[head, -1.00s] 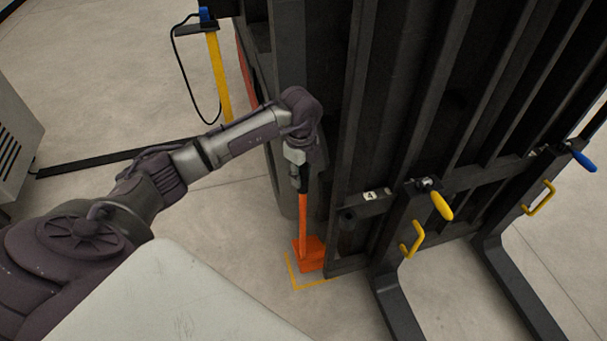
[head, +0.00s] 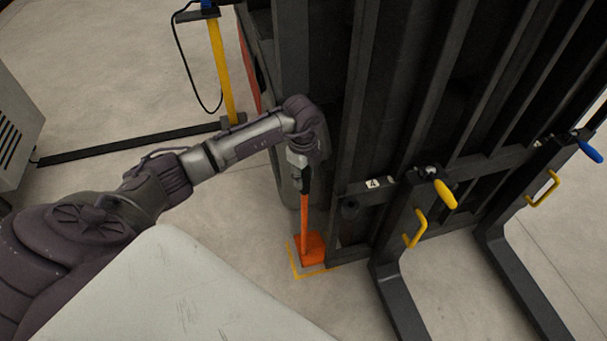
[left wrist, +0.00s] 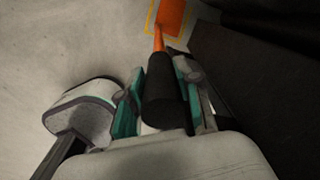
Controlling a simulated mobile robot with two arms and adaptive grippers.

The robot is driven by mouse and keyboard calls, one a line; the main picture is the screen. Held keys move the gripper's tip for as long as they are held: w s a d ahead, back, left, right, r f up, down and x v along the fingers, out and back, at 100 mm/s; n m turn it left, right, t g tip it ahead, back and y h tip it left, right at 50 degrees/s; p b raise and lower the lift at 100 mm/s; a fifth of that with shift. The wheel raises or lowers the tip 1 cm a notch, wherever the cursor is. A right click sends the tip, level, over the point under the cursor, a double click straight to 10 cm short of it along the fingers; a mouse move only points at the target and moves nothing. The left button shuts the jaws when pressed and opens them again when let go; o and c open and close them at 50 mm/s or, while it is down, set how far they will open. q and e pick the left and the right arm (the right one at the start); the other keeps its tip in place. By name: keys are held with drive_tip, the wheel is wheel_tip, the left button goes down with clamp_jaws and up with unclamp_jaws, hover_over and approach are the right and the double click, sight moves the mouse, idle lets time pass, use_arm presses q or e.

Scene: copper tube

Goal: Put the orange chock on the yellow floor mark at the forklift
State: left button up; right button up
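The orange chock (head: 311,248) is a block on a long upright handle, orange below with a black grip on top. It stands low at the forklift (head: 385,185), at the inner corner of the yellow floor mark (head: 296,268). I cannot tell whether it touches the floor. My left gripper (head: 303,172) is at the top of the handle. In the left wrist view the gripper (left wrist: 160,95) has its fingers on both sides of the black grip, and the chock (left wrist: 171,15) shows beyond, by the yellow lines (left wrist: 150,18). My right gripper is out of view.
The forklift's dark mast stands right beside the chock, with forks (head: 403,305) reaching toward the lower right. A yellow post (head: 222,70) with a black cable and a dark floor bar (head: 130,147) stand behind my arm. Open floor lies left of the mark.

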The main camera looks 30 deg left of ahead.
use_arm(q)
drive_tip(key=o, duration=0.4)
drive_tip(key=shift+r, duration=0.1)
drive_tip(key=shift+r, duration=0.3)
drive_tip(key=r+p, duration=0.2)
drive_tip(key=r, duration=0.9)
drive_tip(key=shift+s+r, duration=0.2)
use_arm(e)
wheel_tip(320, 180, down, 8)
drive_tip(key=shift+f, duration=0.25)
